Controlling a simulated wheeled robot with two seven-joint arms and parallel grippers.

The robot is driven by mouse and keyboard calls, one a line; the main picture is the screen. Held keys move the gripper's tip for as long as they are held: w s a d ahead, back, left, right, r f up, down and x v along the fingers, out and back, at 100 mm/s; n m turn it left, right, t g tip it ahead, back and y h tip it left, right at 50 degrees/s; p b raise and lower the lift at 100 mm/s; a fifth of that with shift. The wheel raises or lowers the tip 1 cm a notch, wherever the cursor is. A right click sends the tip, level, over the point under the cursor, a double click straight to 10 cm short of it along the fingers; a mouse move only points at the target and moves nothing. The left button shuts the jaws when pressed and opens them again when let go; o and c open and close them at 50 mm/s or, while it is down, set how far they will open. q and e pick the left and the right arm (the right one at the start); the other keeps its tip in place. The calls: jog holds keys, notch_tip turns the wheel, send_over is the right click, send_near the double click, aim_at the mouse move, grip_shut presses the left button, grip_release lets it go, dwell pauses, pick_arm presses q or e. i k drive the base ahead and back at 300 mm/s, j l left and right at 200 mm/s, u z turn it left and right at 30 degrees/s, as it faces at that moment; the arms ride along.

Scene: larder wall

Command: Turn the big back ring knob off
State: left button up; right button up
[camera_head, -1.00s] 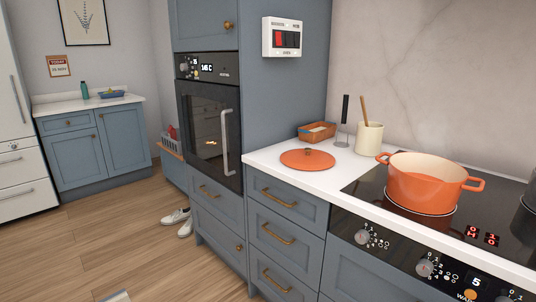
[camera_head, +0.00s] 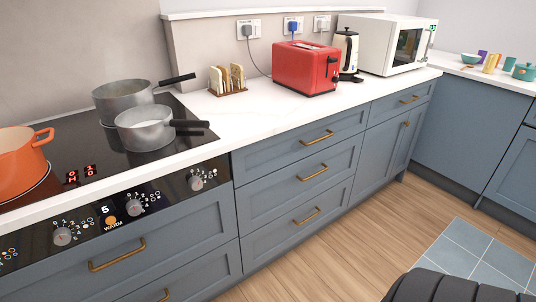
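The black glass hob (camera_head: 95,150) is at the left, with a row of knobs on the dark panel below its front edge. Three silver knobs show fully: one at the left (camera_head: 62,236), one in the middle (camera_head: 134,207) and one at the right (camera_head: 196,183), each with printed numbers. I cannot tell from this view which one serves the big back ring. An orange pot (camera_head: 20,160) stands on the left of the hob. A larger grey pan (camera_head: 122,98) stands at the back and a smaller grey pan (camera_head: 145,130) in front of it. Neither gripper is in view.
A lit WARM button (camera_head: 110,222) sits between knobs. Red digits (camera_head: 80,174) glow on the hob. Pan handles point right over the worktop (camera_head: 235,120). A toast rack (camera_head: 228,80), red toaster (camera_head: 306,68), kettle (camera_head: 346,52) and microwave (camera_head: 390,42) stand along it.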

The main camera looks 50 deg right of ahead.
aim_at(195, 183)
jog(key=z, duration=1)
